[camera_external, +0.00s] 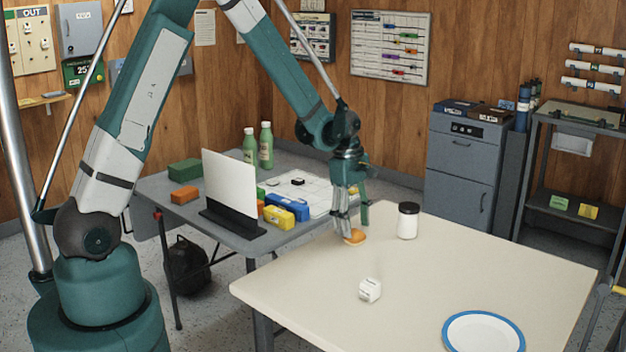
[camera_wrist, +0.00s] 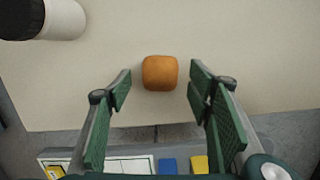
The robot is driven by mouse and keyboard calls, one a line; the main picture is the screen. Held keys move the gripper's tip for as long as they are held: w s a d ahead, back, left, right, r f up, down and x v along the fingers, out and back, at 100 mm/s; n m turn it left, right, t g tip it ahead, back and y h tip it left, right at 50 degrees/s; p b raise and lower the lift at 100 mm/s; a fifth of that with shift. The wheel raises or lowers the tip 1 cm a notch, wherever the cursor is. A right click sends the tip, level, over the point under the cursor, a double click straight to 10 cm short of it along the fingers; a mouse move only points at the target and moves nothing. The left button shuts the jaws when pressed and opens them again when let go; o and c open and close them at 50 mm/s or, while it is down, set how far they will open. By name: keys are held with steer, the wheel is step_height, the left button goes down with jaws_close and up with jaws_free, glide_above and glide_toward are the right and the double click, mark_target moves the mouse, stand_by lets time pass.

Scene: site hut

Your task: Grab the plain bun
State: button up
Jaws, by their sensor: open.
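The plain bun (camera_wrist: 160,73) is a small rounded golden-brown square on the cream table (camera_external: 440,310). In the wrist view it lies between and just beyond the two green-padded fingertips, touching neither that I can see. In the external view the bun (camera_external: 355,237) sits near the table's back left edge, partly hidden by my fingers. My gripper (camera_external: 350,222) points down over it and is open and empty. Its two fingers frame the bun in the wrist view (camera_wrist: 159,82).
A white jar with a black lid (camera_external: 408,220) stands close to the right of my gripper. A grey table (camera_external: 150,190) behind holds blue and yellow blocks and bottles.

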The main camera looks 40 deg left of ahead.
steer(key=shift+d+f, duration=0.2)
steer(key=shift+f, duration=1.1)
steer(key=c, duration=1)
